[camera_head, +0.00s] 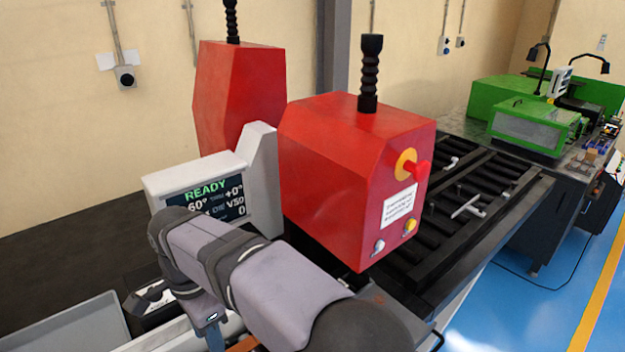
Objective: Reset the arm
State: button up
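My grey arm (270,285) reaches in from the bottom centre, in front of the bender, and its wrist bends down at the left. What looks like the body of my gripper (209,315) shows below the wrist at the bottom edge. Its fingertips do not show, so I cannot see whether it is open or holds anything. The bender has a red front housing (335,170) with a black ribbed post on top. Its white-framed display (207,192) reads READY, with 60° and 0 below; my arm covers part of it.
A second red housing (240,95) stands behind. A red knob on a yellow disc (407,163) and two small buttons are on the front housing. A black roller table (470,200) extends right, with small metal pieces. A grey tray (70,325) lies lower left. A green machine (535,125) stands far right.

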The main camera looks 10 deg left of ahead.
jog(key=w+d+f+n, duration=0.1)
jog(key=d, duration=0.6)
jog(key=w+d+f+n, duration=0.1)
jog(key=d, duration=0.6)
jog(key=w+d+f+n, duration=0.1)
jog(key=w+d+f, duration=0.1)
jog(key=d, duration=0.6)
jog(key=shift+w+f+n, duration=0.1)
jog(key=shift+n, duration=0.3)
jog(key=s+d+f+n, duration=0.2)
jog(key=s+d, duration=0.3)
jog(key=d, duration=0.3)
jog(key=s+d+f+n, duration=0.2)
jog(key=s+d+f, duration=0.2)
jog(key=d, duration=0.4)
jog(key=shift+s+d+f+n, duration=0.2)
jog(key=shift+s+n, duration=0.1)
jog(key=shift+s, duration=0.5)
